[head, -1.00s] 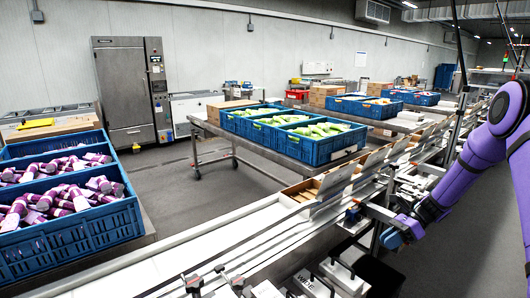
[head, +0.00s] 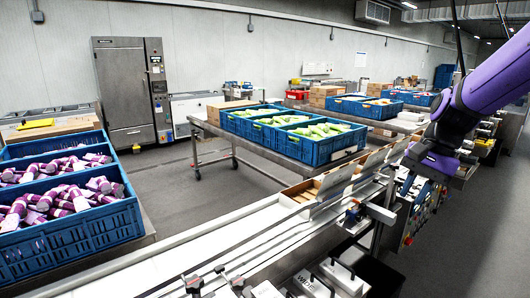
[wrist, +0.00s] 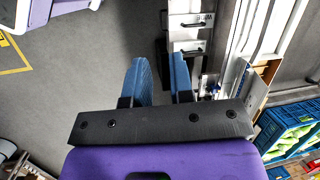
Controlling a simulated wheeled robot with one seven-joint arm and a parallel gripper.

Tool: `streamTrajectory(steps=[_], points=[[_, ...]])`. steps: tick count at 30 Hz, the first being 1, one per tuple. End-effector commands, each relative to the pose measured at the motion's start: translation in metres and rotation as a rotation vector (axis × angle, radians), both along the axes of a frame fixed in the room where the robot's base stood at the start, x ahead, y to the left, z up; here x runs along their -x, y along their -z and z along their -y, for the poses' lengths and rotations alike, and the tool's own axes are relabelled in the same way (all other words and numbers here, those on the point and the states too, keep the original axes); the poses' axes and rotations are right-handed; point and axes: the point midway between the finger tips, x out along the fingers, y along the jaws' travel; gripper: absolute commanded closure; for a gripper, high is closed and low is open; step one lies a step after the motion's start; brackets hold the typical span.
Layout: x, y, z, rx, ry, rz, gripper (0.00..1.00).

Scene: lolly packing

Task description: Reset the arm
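My gripper (wrist: 159,78) shows in the wrist view with its two blue fingers apart and nothing between them. Below the fingers in that view are grey floor and, just to the right, a white drawer-like unit with dark handles. In the head view my purple arm (head: 488,82) reaches in from the upper right, over the far part of the conveyor line. Its fingers cannot be made out clearly there.
The white conveyor (head: 215,238) runs diagonally below my arm, with open cartons (head: 335,181) along it. A blue crate of purple lollies (head: 95,232) stands at left. Blue crates of green lollies (head: 318,150) stand on a table. Grey floor is clear at lower right.

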Motion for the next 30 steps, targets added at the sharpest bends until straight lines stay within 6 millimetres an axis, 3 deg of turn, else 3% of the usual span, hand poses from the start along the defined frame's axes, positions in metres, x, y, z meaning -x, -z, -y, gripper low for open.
streamTrajectory(steps=[6, 15, 24, 30], points=[[0.050, -0.035, -0.009, 0.108, -0.173, 0.163, 0.79], [0.117, -0.063, -0.014, 0.262, -0.408, 0.372, 0.79], [0.173, -0.072, -0.011, 0.405, -0.609, 0.552, 0.79], [0.188, -0.072, -0.009, 0.450, -0.669, 0.601, 0.79]])
